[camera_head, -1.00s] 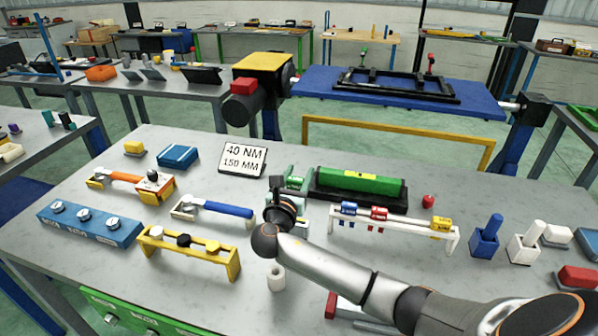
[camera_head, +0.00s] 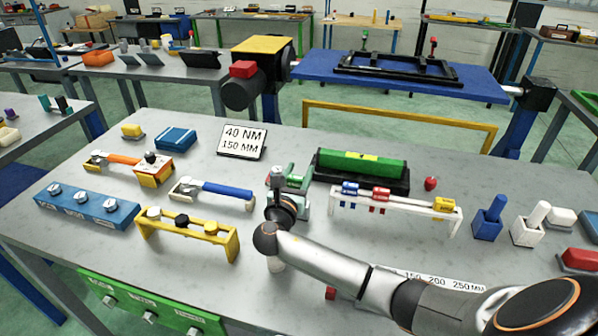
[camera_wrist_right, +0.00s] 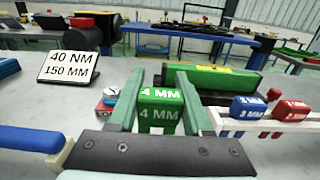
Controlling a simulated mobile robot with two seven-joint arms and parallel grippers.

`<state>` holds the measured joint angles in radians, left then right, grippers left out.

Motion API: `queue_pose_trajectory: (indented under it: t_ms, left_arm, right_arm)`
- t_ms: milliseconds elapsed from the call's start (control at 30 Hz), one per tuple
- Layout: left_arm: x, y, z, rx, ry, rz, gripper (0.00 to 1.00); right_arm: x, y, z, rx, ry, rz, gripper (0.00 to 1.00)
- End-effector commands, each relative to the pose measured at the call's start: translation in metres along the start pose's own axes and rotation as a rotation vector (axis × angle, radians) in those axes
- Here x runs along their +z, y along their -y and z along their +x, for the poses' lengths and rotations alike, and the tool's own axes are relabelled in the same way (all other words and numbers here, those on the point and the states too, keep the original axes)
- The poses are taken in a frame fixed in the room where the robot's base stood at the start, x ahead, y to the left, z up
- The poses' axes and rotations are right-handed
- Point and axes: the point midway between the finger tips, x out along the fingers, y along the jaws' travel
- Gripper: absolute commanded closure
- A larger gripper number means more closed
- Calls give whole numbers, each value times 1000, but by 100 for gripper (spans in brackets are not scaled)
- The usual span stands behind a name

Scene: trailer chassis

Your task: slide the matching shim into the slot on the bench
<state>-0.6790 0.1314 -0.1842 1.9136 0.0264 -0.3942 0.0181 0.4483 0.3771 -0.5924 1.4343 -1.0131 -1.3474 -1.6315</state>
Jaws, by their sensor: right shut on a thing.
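A green shim (camera_wrist_right: 160,112) marked "4 MM" stands between the fingertips of my right gripper (camera_wrist_right: 157,95) in the wrist view; I am shut on it. In the head view my right gripper (camera_head: 290,182) is above the middle of the bench, and its wrist and arm hide part of the bench. A white rack (camera_head: 395,205) to its right holds a blue shim (camera_head: 350,188), a red shim (camera_head: 380,194) and a yellow shim (camera_head: 444,204), with a gap between red and yellow. I cannot make out the slot. My left gripper is not in view.
A green level (camera_head: 362,164) on a black base lies behind the rack. A sign (camera_head: 243,139) reads "40 NM 150 MM". Left are a blue-handled wrench (camera_head: 228,190), a yellow rack (camera_head: 185,226) and a blue block (camera_head: 85,204). Blue (camera_head: 487,218) and white (camera_head: 530,224) holders stand right.

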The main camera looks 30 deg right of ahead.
Motion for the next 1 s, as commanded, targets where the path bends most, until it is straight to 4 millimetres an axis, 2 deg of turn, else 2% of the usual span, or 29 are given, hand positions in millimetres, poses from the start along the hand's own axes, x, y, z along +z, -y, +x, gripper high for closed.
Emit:
queue_pose_trajectory:
  t_ms: [1000]
  left_arm:
    - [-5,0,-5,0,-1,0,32]
  right_arm:
    - [0,0,0,0,0,0,100]
